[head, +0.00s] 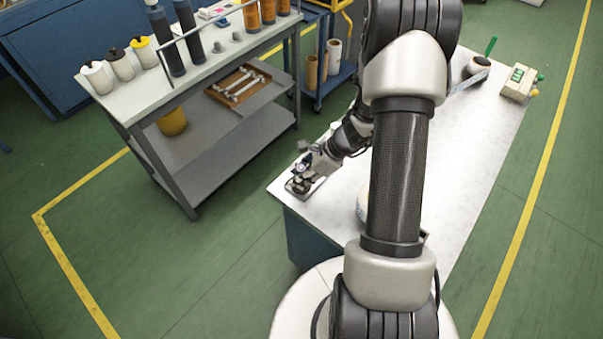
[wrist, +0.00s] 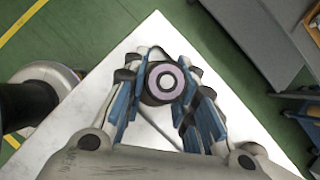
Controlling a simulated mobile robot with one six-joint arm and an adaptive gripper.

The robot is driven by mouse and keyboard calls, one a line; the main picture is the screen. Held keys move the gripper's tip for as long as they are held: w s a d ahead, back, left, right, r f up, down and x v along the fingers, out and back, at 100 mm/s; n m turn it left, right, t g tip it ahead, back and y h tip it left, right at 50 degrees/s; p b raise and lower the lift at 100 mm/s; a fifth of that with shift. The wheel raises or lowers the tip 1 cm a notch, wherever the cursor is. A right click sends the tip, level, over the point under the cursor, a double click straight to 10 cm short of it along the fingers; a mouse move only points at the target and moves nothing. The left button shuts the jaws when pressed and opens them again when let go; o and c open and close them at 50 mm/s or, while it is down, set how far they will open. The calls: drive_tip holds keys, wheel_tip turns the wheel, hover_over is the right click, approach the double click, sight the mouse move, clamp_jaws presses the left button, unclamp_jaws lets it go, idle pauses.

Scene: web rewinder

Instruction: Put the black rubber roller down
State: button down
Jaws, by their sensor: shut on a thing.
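The black rubber roller (wrist: 151,98) is seen end-on in the wrist view, with a pale ring-shaped end face and a dark centre. My gripper (wrist: 162,80) is shut on it, with a blue-and-black finger on either side. In the head view my gripper (head: 304,181) is low over the near left corner of the white worktable (head: 474,130). The roller is too small and covered there to make out clearly. I cannot tell whether its lower end touches the tabletop.
A grey bench (head: 115,103) with several rollers stands to the left, across a green floor strip. A white round object (head: 362,205) is partly hidden behind my arm. The table's corner edges are close to my gripper.

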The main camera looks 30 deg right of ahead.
drive_tip(key=c, duration=1.3)
unclamp_jaws()
